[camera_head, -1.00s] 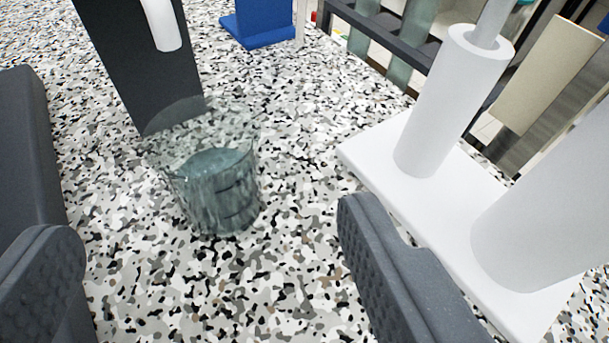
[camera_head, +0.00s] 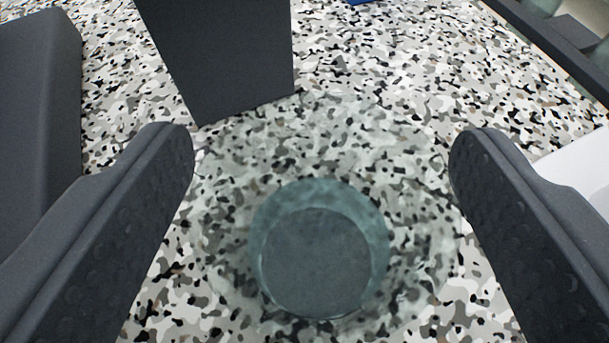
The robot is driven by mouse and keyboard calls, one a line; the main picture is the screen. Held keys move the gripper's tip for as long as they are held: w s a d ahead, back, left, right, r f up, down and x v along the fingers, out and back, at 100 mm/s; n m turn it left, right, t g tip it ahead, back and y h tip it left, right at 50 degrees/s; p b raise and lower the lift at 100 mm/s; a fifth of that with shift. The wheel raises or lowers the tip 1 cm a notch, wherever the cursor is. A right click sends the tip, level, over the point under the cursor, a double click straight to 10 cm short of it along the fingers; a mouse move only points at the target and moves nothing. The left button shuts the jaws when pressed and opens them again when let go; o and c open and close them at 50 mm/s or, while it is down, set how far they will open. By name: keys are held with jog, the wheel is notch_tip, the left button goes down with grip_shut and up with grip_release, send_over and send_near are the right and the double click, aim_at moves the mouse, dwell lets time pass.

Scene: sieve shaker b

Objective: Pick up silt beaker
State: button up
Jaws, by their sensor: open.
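The silt beaker (camera_head: 318,250) is a clear glass vessel with a grey-teal round bottom or content, seen from above. It stands upright on the speckled surface, in the lower middle of the view. Its wide transparent rim is faint against the speckles. My gripper (camera_head: 320,160) is open. One dark padded finger is on the left of the beaker and the other on the right. The beaker shows between the fingers, and no finger is seen pressing on it. I cannot tell how far the fingertips are above its rim.
A dark grey upright block (camera_head: 225,55) stands just behind the beaker, to its left. A white base (camera_head: 585,175) is at the right edge, beside the right finger. A dark rail (camera_head: 560,45) crosses the upper right corner. The speckled surface (camera_head: 400,50) is clear behind the beaker.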

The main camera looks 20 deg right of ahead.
jog(key=shift+x, duration=1.15)
jog(key=c, duration=1.1)
jog(key=shift+r, duration=0.25)
